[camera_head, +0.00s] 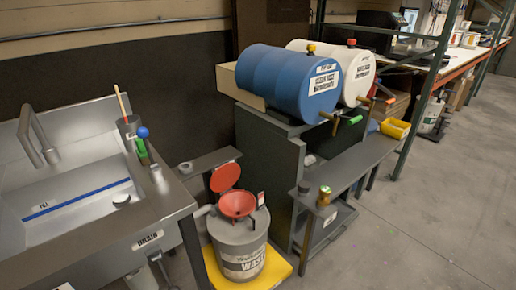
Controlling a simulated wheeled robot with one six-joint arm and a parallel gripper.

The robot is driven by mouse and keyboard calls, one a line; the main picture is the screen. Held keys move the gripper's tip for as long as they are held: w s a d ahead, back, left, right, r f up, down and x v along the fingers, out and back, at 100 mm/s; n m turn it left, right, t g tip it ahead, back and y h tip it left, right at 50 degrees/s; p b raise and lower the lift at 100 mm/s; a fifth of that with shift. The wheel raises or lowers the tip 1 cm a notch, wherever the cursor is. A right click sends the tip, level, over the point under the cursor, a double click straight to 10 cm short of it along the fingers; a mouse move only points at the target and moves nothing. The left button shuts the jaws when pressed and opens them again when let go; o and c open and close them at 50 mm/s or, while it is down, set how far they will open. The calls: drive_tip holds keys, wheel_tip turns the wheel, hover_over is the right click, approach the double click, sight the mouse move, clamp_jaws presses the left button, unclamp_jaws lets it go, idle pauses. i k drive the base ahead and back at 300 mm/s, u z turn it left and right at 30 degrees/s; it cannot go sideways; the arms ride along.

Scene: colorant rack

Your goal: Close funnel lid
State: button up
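A red funnel (237,204) sits on top of a grey waste drum (240,236). Its round red lid (225,177) stands raised at the funnel's back left edge, so the funnel's mouth is uncovered. The drum stands on a yellow base (273,272) on the floor. My gripper is not in view.
A metal sink (75,195) stands to the left. A dark rack with a blue drum (290,82) and a white drum (345,70) stands behind right. A dark bench (350,168) holds a small can (324,195). The floor (430,215) at right is clear.

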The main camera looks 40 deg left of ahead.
sight(221, 182)
drive_tip(key=u, duration=0.1)
drive_tip(key=i, duration=0.95)
drive_tip(key=u, duration=0.95)
drive_tip(key=i, duration=0.65)
drive_tip(key=u, duration=1.15)
drive_tip(key=i, duration=0.4)
drive_tip(key=u, duration=0.3)
